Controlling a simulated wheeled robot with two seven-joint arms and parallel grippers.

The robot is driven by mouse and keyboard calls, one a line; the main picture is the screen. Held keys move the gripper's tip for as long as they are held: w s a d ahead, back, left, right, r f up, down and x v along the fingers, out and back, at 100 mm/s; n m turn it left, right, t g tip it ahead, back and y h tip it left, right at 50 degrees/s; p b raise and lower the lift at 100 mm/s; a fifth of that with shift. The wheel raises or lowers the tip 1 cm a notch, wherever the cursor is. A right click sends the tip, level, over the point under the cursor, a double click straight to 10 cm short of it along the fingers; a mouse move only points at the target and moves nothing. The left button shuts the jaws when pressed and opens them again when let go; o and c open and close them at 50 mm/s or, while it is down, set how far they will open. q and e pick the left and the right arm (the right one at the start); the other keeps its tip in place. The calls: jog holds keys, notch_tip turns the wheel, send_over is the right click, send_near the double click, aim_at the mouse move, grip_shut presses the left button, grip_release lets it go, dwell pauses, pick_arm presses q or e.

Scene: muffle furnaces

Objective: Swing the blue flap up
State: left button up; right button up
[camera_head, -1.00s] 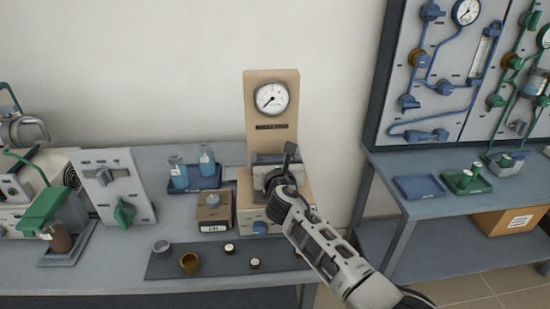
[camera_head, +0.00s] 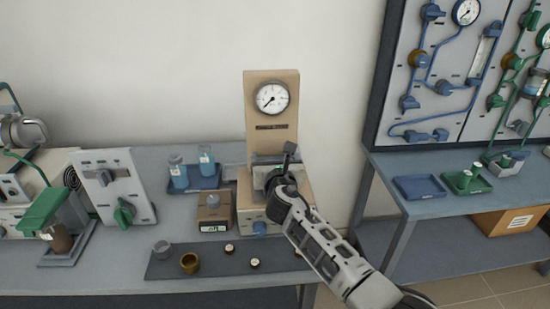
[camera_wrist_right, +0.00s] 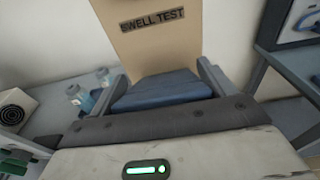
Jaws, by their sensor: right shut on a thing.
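The beige swell test stand (camera_head: 271,135), with a round gauge, stands on the bench in the middle of the head view. Its blue flap (camera_wrist_right: 160,90) shows in the right wrist view between the two grey fingers, below the "SWELL TEST" label. My right gripper (camera_head: 277,166) is at the front of the stand and also shows in the right wrist view (camera_wrist_right: 162,95). It is shut on the flap, one finger at each side. In the head view my gripper and wrist hide most of the flap. My left gripper is not in view.
A dark mat (camera_head: 215,262) with small pots lies in front. A second table (camera_head: 450,203) stands right.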

jog(key=shift+w+r, duration=0.1)
jog(key=shift+r, duration=0.35)
jog(key=o, duration=1.2)
jog(key=shift+o, duration=0.5)
jog(key=shift+f, duration=0.25)
jog(key=s+r+p, duration=0.1)
jog(key=s+r, duration=0.1)
jog(key=s, duration=1.4)
